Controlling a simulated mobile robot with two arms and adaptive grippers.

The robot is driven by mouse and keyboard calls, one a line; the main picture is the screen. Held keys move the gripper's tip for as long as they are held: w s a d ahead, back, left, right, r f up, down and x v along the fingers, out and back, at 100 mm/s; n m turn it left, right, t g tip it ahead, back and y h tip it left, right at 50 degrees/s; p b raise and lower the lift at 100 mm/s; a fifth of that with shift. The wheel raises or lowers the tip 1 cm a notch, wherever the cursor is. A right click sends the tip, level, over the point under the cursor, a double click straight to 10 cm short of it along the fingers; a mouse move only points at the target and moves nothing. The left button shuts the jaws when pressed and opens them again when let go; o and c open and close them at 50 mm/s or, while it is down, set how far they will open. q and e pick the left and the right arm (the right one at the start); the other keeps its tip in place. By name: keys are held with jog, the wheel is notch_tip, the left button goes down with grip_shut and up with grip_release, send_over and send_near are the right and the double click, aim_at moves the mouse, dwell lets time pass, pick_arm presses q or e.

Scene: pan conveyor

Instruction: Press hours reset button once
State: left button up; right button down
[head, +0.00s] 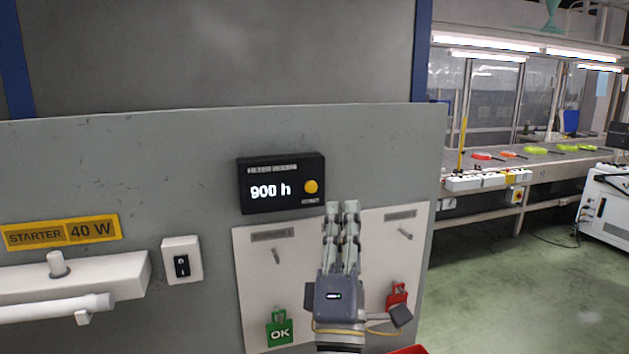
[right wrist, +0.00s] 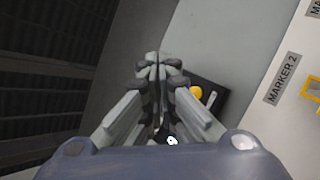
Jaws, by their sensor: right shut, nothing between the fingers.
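The hours meter (head: 255,196) is a black box on the grey panel, and its display reads "900 h". Its round yellow-orange button (head: 311,186) is at the right of the display. In the right wrist view the button (right wrist: 196,92) shows just right of the fingers, and the fingers hide much of the meter. My right gripper (head: 342,207) is shut and empty, pointing up, with its tips below and right of the button in the head view. I cannot tell how far the tips are from the panel. My left gripper is not in view.
A white board (head: 255,275) below the meter bears pegs, a green OK tag (head: 279,328) and a red tag (head: 397,297). A switch (head: 182,260) and a tube lamp (head: 60,309) are at left. Open floor (head: 490,300) lies to the right.

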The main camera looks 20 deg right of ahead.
aim_at(311, 187)
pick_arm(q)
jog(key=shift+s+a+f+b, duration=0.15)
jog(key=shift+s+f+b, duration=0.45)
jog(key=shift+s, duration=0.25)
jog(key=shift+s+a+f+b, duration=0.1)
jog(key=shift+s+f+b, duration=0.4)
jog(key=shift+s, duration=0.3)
pick_arm(e)
jog(key=shift+w+a+r, duration=0.1)
jog(key=shift+w+a, duration=0.05)
jog(key=shift+w, duration=1.9)
jog(key=shift+w+a+r, duration=0.1)
jog(key=shift+w, duration=1.95)
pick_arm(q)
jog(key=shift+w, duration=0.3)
pick_arm(e)
jog(key=shift+f, duration=0.1)
jog(key=shift+w, duration=0.3)
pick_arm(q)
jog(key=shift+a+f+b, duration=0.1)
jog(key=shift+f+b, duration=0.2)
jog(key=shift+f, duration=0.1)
pick_arm(e)
jog(key=shift+w, duration=0.2)
